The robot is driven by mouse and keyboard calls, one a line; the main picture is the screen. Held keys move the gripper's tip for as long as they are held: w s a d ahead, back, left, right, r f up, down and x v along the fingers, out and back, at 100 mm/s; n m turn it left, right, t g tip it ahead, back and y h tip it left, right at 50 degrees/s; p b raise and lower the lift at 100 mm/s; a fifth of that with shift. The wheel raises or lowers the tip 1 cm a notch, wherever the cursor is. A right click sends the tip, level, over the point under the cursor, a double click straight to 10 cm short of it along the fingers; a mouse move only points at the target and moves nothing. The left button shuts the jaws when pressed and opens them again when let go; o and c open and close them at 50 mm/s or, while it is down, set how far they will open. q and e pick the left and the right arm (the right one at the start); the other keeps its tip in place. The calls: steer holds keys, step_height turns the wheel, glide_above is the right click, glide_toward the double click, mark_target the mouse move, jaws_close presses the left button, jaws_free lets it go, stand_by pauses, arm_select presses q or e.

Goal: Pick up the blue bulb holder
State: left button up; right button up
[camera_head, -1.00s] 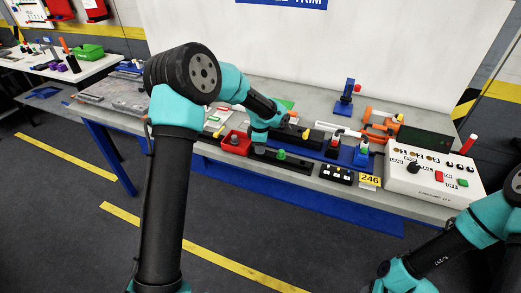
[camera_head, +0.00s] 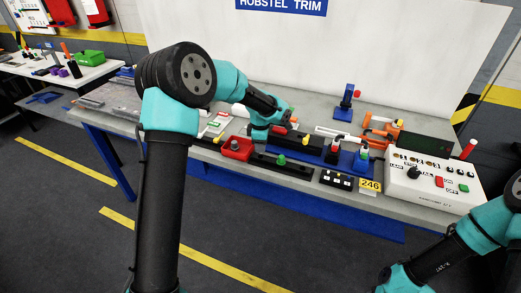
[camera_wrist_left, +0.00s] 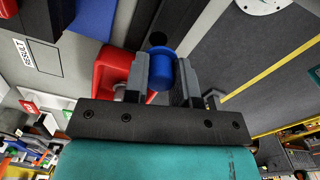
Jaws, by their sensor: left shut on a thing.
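In the left wrist view my left gripper (camera_wrist_left: 164,62) is shut on a blue, round-ended piece, which I take for the blue bulb holder (camera_wrist_left: 161,73). The holder sits between the two grey fingers, with a dark round part just beyond it. In the head view my left gripper (camera_head: 268,133) is over the workbench, behind and right of the red bin (camera_head: 238,149). The held piece is hidden there by the gripper and arm. My right arm shows at the lower right, but its gripper is outside the picture.
A black strip with a green knob (camera_head: 281,160) lies along the bench's front. A blue tray (camera_head: 346,158) with upright parts stands to the right, beside the white control box (camera_head: 432,182). A blue stand (camera_head: 345,103) and orange parts (camera_head: 381,132) are farther back.

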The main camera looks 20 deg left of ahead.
arm_select(q)
steer(key=s+d, duration=0.3)
steer(key=s, duration=0.4)
steer(key=s+d+r, duration=0.1)
steer(key=s+d, duration=0.2)
steer(key=s, duration=0.4)
steer(key=shift+s+d+r, duration=0.15)
steer(key=shift+s+d, duration=0.05)
steer(key=shift+s, duration=0.05)
